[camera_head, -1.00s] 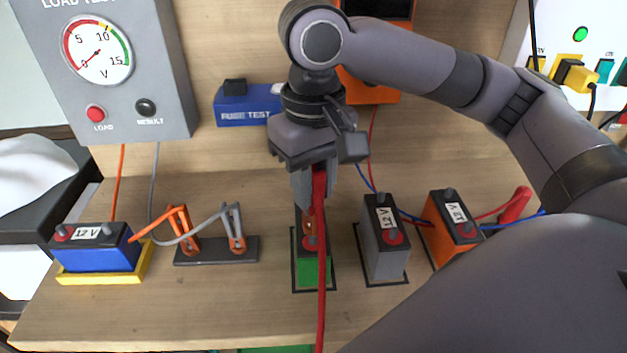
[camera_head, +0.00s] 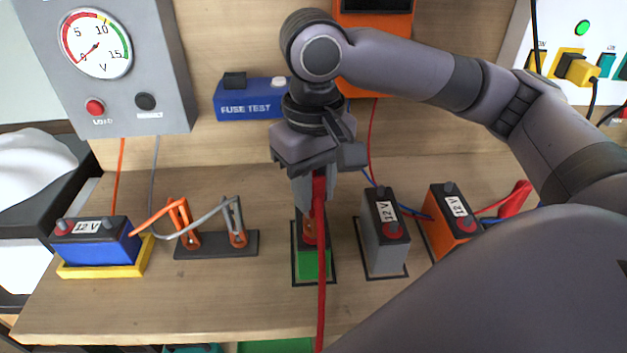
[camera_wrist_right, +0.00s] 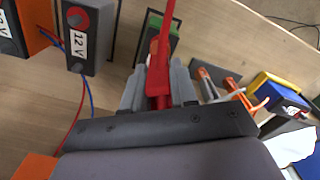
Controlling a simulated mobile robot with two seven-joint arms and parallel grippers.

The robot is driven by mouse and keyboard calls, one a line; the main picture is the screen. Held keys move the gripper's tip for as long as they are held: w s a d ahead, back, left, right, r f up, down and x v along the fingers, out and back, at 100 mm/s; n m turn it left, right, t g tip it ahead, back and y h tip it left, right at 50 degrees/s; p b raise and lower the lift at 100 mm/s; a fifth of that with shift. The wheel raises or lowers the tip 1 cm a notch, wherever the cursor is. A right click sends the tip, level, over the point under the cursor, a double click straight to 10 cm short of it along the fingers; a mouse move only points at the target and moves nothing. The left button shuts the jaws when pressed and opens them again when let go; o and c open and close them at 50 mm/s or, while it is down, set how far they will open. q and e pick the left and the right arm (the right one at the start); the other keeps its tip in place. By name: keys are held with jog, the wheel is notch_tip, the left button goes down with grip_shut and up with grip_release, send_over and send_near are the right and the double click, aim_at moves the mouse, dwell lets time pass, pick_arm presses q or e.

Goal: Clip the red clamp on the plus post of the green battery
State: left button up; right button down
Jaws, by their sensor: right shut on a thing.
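The green battery (camera_head: 314,265) stands on the bench in a dark outlined spot, its top mostly hidden behind my right gripper and the red cable. My right gripper (camera_head: 316,200) points down over it, shut on the red clamp (camera_head: 319,186). In the right wrist view, the red clamp (camera_wrist_right: 160,75) lies between the fingers, with the green battery (camera_wrist_right: 153,28) just beyond. The clamp's copper-coloured jaw (camera_head: 309,228) is at the battery's top, by the red plus post area. I cannot tell whether it grips the post. My left gripper is not in view.
A grey battery (camera_head: 384,248) and an orange battery (camera_head: 450,232) stand to the right. A blue battery (camera_head: 98,250) in a yellow tray and a dark holder with two clamps (camera_head: 216,246) are at left. A red cable (camera_head: 321,310) hangs over the front edge.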

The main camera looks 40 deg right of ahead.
jog(key=shift+f, duration=0.65)
jog(key=c, duration=0.8)
grip_release()
notch_tip(320, 180, up, 7)
jog(key=shift+r, duration=0.1)
